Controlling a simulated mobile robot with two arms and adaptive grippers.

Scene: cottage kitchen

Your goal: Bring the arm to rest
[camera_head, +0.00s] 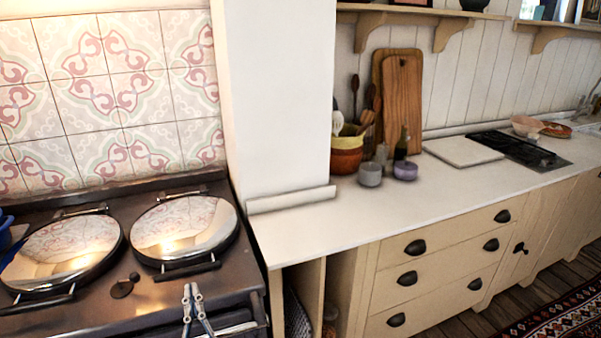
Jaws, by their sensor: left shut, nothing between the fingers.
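My left gripper (191,290) shows at the bottom of the head view, in front of the dark range cooker (122,283). Its two thin grey fingers point up the picture, with the tips close together. It is shut and holds nothing. I cannot tell how far it is from the cooker's front. My right gripper is not in view.
The cooker has two round shiny lids (186,228). A white counter (300,237) runs to the right above drawers (440,265). On it are a utensil pot (346,158), small jars (370,175), a wooden board (402,105) and a black hob (520,150).

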